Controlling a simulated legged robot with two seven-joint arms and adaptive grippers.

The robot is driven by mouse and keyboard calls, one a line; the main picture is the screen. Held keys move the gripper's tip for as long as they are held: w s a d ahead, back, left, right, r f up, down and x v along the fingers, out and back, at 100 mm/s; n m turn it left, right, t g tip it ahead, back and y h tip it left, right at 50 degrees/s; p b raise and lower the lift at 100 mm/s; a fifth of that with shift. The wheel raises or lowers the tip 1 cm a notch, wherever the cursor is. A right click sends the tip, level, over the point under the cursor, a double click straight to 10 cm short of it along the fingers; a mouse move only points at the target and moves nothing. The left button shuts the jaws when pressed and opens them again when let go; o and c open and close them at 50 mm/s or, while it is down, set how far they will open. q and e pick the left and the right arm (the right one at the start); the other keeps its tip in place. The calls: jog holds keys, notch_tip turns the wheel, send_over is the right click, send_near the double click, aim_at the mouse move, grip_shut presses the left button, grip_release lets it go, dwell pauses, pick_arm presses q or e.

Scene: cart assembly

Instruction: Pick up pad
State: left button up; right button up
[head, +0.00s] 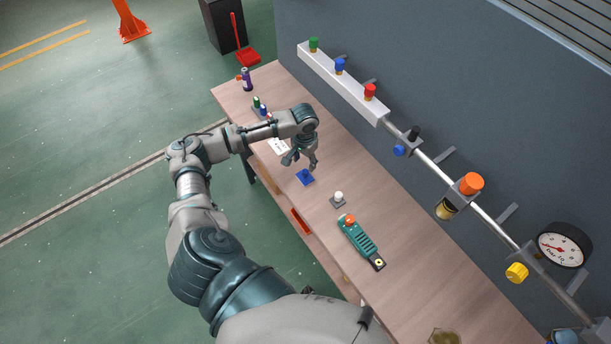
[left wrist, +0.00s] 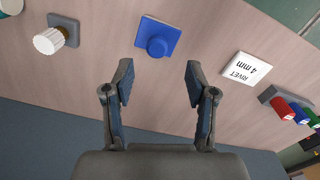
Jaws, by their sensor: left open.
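A blue square pad with a round blue knob on top lies on the wooden bench; this pad (head: 306,178) is just below my left gripper (head: 300,163) in the head view. In the left wrist view the pad (left wrist: 158,37) lies beyond and between the fingertips of the open, empty gripper (left wrist: 159,82), apart from both fingers. A white block marked "RIVET 4 mm" (left wrist: 245,69) lies to the right of it in the wrist view; in the head view my gripper partly hides it. My right gripper is not in view.
On the bench (head: 440,285) a small white knob on a grey base (head: 338,199) and a teal device with an orange button (head: 361,240) stand nearby. A pipe with valves and a gauge (head: 563,245) runs along the wall.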

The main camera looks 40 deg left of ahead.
aim_at(305, 171)
pick_arm(q)
jog(key=f, duration=0.6)
jog(key=shift+d+f, duration=0.2)
jog(key=shift+s, duration=0.1)
grip_shut()
